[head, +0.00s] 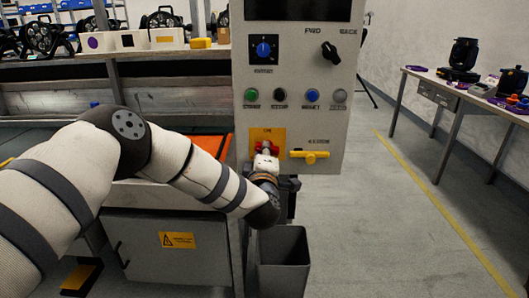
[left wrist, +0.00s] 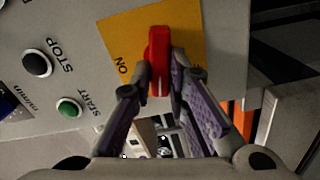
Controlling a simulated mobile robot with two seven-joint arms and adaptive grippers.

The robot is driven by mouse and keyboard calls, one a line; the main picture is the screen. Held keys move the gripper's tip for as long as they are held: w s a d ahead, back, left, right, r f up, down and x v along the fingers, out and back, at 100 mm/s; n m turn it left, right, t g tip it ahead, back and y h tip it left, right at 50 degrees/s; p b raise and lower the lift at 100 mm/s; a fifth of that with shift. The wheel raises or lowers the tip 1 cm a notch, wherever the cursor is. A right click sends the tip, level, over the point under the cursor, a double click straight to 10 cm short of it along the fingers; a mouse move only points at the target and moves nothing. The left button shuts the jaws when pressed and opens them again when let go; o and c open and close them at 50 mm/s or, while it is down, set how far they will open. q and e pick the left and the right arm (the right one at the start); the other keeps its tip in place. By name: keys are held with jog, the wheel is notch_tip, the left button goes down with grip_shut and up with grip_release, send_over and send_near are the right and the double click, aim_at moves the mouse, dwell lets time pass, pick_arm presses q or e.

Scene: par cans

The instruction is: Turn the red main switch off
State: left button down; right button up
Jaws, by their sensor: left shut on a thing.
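The red main switch (head: 266,146) sits on a yellow plate (head: 254,137) low on the grey control panel (head: 240,75). In the left wrist view the red handle (left wrist: 159,45) stands out between my fingers, lying crosswise to the side where the ON label (left wrist: 123,68) is. My left gripper (left wrist: 162,78) is shut on the handle, one finger on each side. In the head view my left gripper (head: 265,160) reaches the switch from below and covers part of it. The plate's other label is mostly hidden by a finger. My right gripper is not in view.
A yellow lever (head: 310,155) sticks out just right of the switch. Push buttons (head: 281,95), a blue knob (head: 264,49) and a black knob (head: 331,52) are above. A grey bin (head: 284,262) stands below. The floor to the right is clear up to a table (head: 455,97).

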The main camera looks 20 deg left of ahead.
pick_arm(q)
jog(key=shift+d+f+n, duration=0.1)
jog(key=shift+f+n, duration=0.05)
jog(key=shift+n, duration=1.35)
jog(key=c, duration=1.6)
grip_release()
jog(key=shift+o, duration=0.2)
jog(key=v, duration=1.2)
